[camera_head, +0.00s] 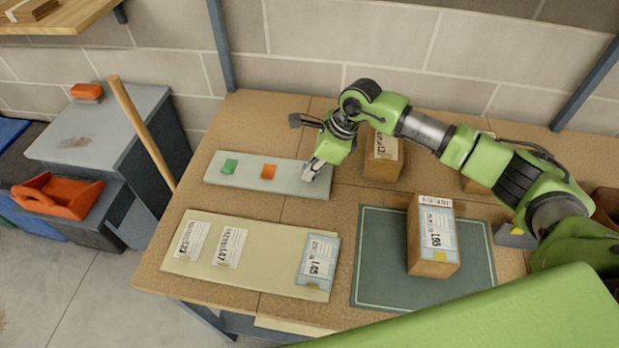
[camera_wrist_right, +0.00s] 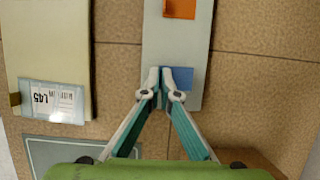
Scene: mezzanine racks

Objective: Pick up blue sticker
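The blue sticker (camera_wrist_right: 183,77) lies on the pale strip (camera_wrist_right: 212,45) in the right wrist view. In the head view my right gripper (camera_head: 309,174) is over the right end of the pale strip (camera_head: 218,182) and hides the blue sticker. In the wrist view the right gripper (camera_wrist_right: 160,87) has its fingertips together at the sticker's left edge. I cannot tell whether they pinch any of it. A green sticker (camera_head: 230,166) and an orange sticker (camera_head: 268,171) lie further left on the strip. My left gripper is not in view.
A cream board (camera_head: 262,266) with labels lies in front of the strip. A labelled box (camera_head: 432,250) stands on a dark green mat (camera_head: 380,269). Another box (camera_head: 382,162) stands just right of the gripper. A wooden handle (camera_head: 142,133) leans at the table's left edge.

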